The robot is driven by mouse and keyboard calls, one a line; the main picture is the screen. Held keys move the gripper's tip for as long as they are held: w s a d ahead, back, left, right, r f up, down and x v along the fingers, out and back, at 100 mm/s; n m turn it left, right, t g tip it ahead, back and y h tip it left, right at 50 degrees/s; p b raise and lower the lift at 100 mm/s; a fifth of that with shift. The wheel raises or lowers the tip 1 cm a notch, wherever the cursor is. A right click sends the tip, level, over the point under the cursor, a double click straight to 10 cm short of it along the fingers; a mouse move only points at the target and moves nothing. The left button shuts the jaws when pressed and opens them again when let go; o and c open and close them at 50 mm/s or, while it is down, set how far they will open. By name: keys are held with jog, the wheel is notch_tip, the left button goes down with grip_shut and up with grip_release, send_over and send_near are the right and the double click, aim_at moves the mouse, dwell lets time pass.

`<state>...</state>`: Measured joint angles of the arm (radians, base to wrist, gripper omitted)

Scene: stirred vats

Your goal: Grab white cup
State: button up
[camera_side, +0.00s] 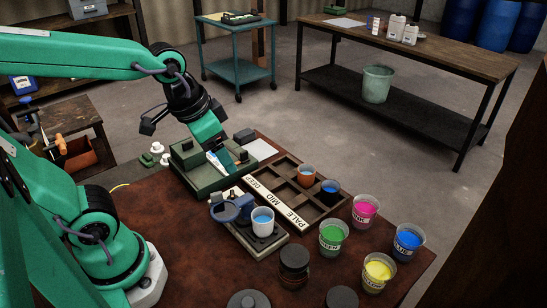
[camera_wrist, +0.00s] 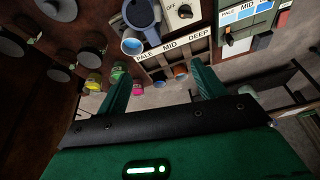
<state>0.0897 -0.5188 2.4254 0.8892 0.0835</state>
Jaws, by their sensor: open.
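The white cup (camera_side: 263,222) holds blue liquid and stands upright on the light stirrer plate in the side view, next to a blue ring-shaped part (camera_side: 226,210). In the wrist view the cup (camera_wrist: 132,44) shows at upper left, beside the blue part (camera_wrist: 138,14). My gripper (camera_side: 232,163) is behind and left of the cup in the side view, over or beside the green device (camera_side: 200,178). In the wrist view my gripper (camera_wrist: 160,82) has its two green fingers spread wide with nothing between them. The cup is outside the fingers.
A compartment tray (camera_side: 325,212) labelled PALE, MID, DEEP holds an orange cup (camera_side: 306,175) and a dark blue cup (camera_side: 329,191). Pink (camera_side: 364,210), green (camera_side: 333,236), blue (camera_side: 407,241) and yellow (camera_side: 377,271) tubs stand at right. Dark jars (camera_side: 294,265) stand in front.

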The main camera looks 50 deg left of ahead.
aim_at(263, 218)
jog(key=w+d+f+m+g, duration=0.4)
jog(key=d+f, duration=0.3)
jog(key=f, duration=0.2)
jog(key=shift+w+f+m, duration=0.4)
jog(key=shift+d, duration=0.1)
jog(key=shift+f, duration=1.3)
jog(key=shift+f, duration=2.6)
jog(key=c, duration=1.1)
jog(key=shift+w+r, duration=0.1)
jog(key=shift+r, duration=0.1)
